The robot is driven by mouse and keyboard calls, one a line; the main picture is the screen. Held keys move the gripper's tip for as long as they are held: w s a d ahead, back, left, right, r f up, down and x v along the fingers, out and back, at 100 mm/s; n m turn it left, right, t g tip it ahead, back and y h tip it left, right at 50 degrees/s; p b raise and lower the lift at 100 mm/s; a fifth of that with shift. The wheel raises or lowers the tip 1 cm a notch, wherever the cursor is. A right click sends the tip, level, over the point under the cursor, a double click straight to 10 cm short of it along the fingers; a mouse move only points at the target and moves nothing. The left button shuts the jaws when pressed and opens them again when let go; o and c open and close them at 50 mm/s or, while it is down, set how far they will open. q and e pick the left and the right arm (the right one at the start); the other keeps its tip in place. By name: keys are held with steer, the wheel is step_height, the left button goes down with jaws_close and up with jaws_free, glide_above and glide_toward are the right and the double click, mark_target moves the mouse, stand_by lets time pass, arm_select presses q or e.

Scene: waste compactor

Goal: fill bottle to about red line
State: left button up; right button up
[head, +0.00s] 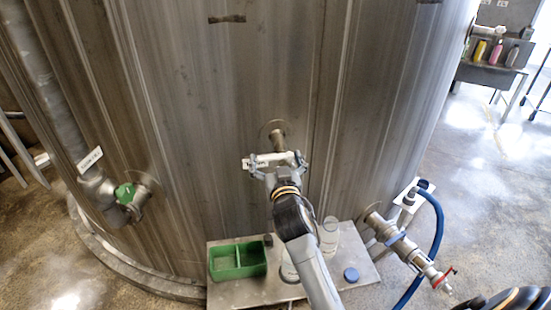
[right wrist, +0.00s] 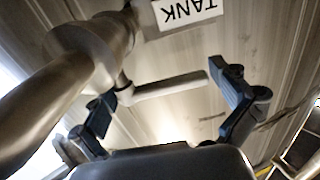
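My right gripper (head: 279,161) is in front of the large metal tank (head: 220,110), at a tap fitting (head: 277,132) on its wall. In the right wrist view the gripper (right wrist: 172,95) is open, its two fingers apart on either side of a pale rod-like handle (right wrist: 170,87). I cannot tell whether a finger touches the handle. A clear bottle (head: 330,232) stands on the metal shelf (head: 250,292) below. Another clear container (head: 289,270) is partly hidden by my right arm. No red line can be made out. My left gripper is not in view.
A green divided tray (head: 238,260) and a blue cap (head: 351,274) are on the shelf. A valve with a blue hose (head: 437,225) is at the right. A green-handled valve (head: 126,192) is at the left. A rack with coloured bottles (head: 496,52) stands far right.

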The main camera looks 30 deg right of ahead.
steer(key=v, duration=0.7)
steer(key=shift+s, duration=0.25)
steer(key=shift+a+f, duration=0.1)
stand_by(0.9)
